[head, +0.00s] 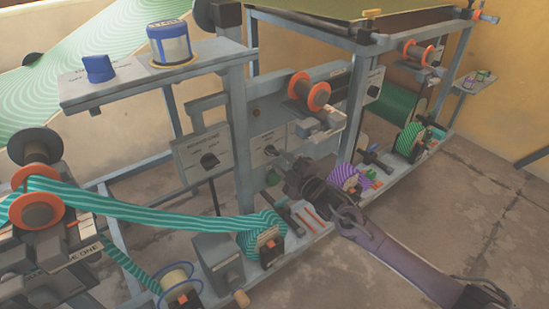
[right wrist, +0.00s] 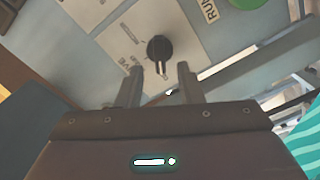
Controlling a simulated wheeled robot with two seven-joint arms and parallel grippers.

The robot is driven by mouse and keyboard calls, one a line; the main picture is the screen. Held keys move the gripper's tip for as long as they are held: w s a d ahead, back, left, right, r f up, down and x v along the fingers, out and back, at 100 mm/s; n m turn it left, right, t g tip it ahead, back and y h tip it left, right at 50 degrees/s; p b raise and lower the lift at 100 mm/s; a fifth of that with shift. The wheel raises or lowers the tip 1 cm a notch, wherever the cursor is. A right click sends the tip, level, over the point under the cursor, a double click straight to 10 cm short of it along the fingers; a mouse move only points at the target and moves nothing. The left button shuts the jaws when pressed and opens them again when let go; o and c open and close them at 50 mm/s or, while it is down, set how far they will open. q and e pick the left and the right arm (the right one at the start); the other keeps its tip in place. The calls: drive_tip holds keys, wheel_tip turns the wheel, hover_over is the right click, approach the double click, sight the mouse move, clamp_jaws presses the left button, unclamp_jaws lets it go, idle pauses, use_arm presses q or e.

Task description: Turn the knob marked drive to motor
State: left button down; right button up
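In the right wrist view a black knob (right wrist: 159,48) with a white pointer line sits on a pale panel (right wrist: 118,28). Lettering ending in "VE" is beside it, partly cut off by a finger. The pointer aims down in that picture, towards my gripper. My right gripper (right wrist: 160,78) is open and empty, its fingers apart with the knob just beyond and between their tips. In the head view my right gripper (head: 274,153) is at the front of the pale panel (head: 263,141); I cannot make out the knob there. My left gripper is not in view.
A striped green web (head: 150,209) crosses the left.

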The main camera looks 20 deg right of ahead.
sight(274, 155)
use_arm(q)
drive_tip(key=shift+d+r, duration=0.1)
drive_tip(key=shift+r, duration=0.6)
use_arm(e)
drive_tip(key=shift+x, duration=1.55)
drive_tip(key=shift+c, duration=0.4)
clamp_jaws()
